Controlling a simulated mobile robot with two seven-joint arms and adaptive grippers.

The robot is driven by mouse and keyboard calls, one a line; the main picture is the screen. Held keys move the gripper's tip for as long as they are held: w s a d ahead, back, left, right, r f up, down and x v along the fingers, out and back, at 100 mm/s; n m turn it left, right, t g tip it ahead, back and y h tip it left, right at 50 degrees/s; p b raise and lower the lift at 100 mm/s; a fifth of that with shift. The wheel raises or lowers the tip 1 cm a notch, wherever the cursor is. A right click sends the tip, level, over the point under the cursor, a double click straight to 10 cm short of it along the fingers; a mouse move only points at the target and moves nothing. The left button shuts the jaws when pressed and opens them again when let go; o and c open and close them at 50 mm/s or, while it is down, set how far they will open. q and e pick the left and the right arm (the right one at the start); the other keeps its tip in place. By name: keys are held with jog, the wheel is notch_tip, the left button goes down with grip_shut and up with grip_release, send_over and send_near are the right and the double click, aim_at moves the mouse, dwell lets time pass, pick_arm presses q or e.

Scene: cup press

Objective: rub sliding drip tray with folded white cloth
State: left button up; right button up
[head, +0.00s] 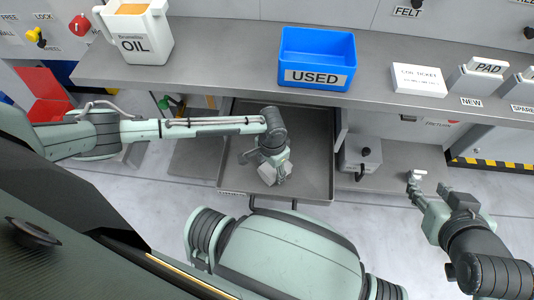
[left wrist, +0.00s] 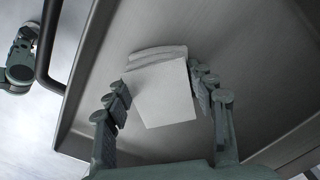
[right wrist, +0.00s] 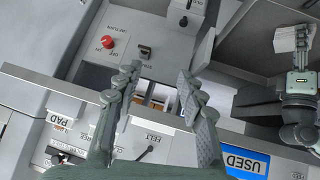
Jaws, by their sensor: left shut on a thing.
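The sliding drip tray (head: 312,170) is a dark grey, shallow tray pulled out below the counter in the head view. Its bare floor and rim also show in the left wrist view (left wrist: 255,60). The folded white cloth (left wrist: 160,95) is between the fingers of my left gripper (left wrist: 165,100), which is shut on it. In the head view, the cloth (head: 268,174) is low over the tray near its front; I cannot tell if it touches the floor. My right gripper (right wrist: 160,95) is open and empty, away to the right of the tray.
A blue USED bin (head: 318,58), a white oil jug (head: 138,35), a ticket block (head: 418,79) and a PAD holder (head: 480,75) stand on the counter (head: 220,60) above. The tray's front handle (head: 272,205) faces my body. A red bin (head: 45,95) stands at left.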

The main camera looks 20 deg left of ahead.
pick_arm(q)
jog(key=shift+s+a, duration=0.15)
jog(key=shift+a, duration=0.35)
jog(key=shift+p, duration=0.6)
jog(key=shift+r, duration=0.9)
jog(key=shift+r+p, duration=0.4)
jog(key=shift+p, duration=0.3)
jog(key=shift+r+p, duration=0.35)
jog(key=shift+p, duration=0.05)
pick_arm(e)
jog(key=shift+s+d+f+m+g+h, duration=0.6)
jog(key=shift+s+d+f+g+h, duration=0.5)
jog(key=shift+s+d+f+g, duration=2.6)
pick_arm(q)
jog(key=shift+r, duration=0.2)
jog(key=shift+r+p, duration=0.7)
jog(key=shift+p, duration=0.3)
jog(key=shift+r+p, duration=0.55)
jog(key=shift+p, duration=0.1)
jog(key=shift+r+p, duration=0.85)
jog(key=shift+p, duration=0.15)
jog(key=shift+r, duration=0.15)
pick_arm(e)
notch_tip(320, 180, down, 12)
jog(key=s+d, duration=0.1)
jog(key=shift+s+d+t+y, duration=0.25)
jog(key=shift+s+t+y, duration=0.05)
jog(key=shift+s+t, duration=0.1)
jog(key=shift+f, duration=0.1)
